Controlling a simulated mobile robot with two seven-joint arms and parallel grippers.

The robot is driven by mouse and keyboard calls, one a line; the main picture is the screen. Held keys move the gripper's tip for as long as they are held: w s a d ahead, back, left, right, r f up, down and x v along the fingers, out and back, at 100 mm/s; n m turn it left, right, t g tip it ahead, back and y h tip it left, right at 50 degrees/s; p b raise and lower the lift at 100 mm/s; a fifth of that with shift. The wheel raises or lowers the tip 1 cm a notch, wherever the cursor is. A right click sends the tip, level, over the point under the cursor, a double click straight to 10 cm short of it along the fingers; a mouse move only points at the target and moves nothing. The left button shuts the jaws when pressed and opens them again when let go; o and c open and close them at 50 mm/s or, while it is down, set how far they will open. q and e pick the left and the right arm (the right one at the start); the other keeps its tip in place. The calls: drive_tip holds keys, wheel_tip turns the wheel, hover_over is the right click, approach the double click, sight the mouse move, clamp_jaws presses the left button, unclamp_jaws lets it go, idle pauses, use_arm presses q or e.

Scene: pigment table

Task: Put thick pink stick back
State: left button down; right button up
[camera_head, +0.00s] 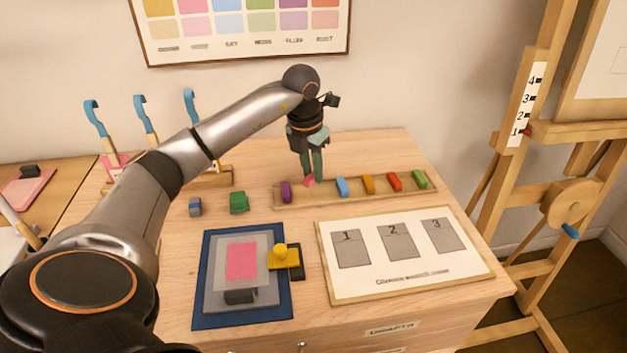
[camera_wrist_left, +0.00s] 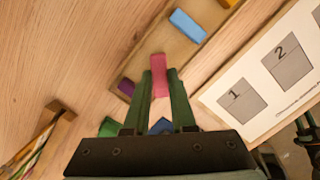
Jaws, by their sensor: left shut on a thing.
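The thick pink stick (camera_head: 309,182) is between the fingertips of my left gripper (camera_head: 313,172), at the wooden stick tray (camera_head: 325,199). In the left wrist view the pink stick (camera_wrist_left: 159,77) is gripped between the two green fingers (camera_wrist_left: 159,92). It lies over the tray between the purple stick (camera_head: 286,192) and the blue stick (camera_head: 342,187). I cannot tell whether it touches the tray floor. The tray also holds orange, red and green sticks to the right. My right gripper is not in view.
A green block (camera_head: 238,203) and a grey-blue block (camera_head: 195,207) stand left of the tray. In front are a blue mat (camera_head: 204,300) with a pink sheet, a yellow-knobbed tool (camera_head: 282,258) and a numbered board (camera_head: 350,289). Blue-handled tools (camera_head: 146,118) stand behind left.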

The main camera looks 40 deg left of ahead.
sight(312, 173)
use_arm(q)
drive_tip(key=shift+w+a+f, duration=0.15)
drive_tip(key=shift+w+f, duration=0.2)
drive_tip(key=shift+f, duration=1.7)
drive_tip(key=shift+f, duration=0.15)
drive_tip(key=c, duration=0.7)
unclamp_jaws()
drive_tip(key=shift+c, duration=0.2)
